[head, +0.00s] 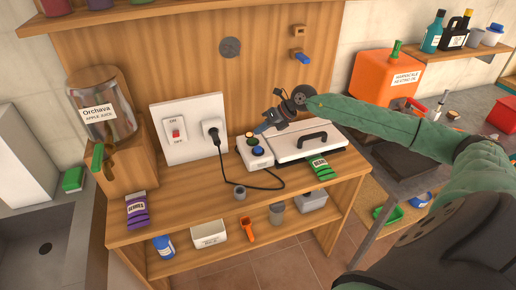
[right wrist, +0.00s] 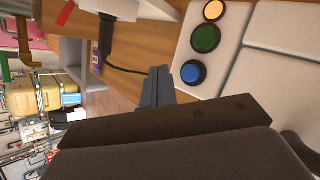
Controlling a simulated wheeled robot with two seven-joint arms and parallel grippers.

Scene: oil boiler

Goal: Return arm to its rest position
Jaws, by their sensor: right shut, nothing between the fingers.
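My right arm (head: 385,122), green, reaches in from the right of the head view. Its gripper (head: 261,129) is shut and empty, above the back of a white button box (head: 262,161) on the wooden bench. In the right wrist view the shut fingers (right wrist: 157,88) show beside the box's blue button (right wrist: 193,73); whether they touch it cannot be told. The green button (right wrist: 206,38) and orange button (right wrist: 213,11) are in line beyond it. My left gripper is not in view.
A white lidded machine (head: 305,140) with a black handle lies under my right forearm. A switch panel (head: 178,128) with a plugged black cable stands behind. The bench front (head: 190,212) has free room.

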